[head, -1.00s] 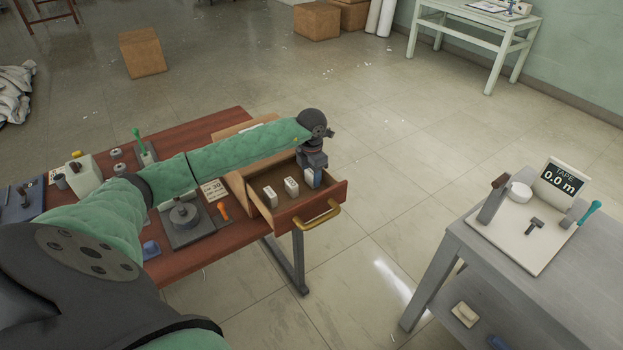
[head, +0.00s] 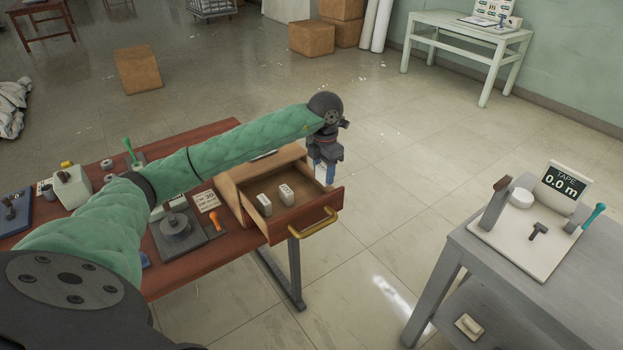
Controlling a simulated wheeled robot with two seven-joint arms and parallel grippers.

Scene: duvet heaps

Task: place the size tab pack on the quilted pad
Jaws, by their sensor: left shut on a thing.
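My left gripper (head: 324,160) is shut on a small white and blue pack (head: 325,174), which I take to be the size tab pack; its label cannot be read. The gripper points down and holds the pack at the far right corner of the open drawer (head: 318,215), seemingly above the drawer floor. Two other small white packs, a left one (head: 264,204) and a right one (head: 286,194), stand in the drawer. I cannot make out a quilted pad for certain. My right gripper is out of view.
The red-brown table (head: 205,262) carries a grey plate with a round weight (head: 174,222), an orange-handled tool (head: 215,220) and a white container (head: 72,187). A grey table (head: 480,262) on the right holds a tape display (head: 560,188). Open floor lies between the tables.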

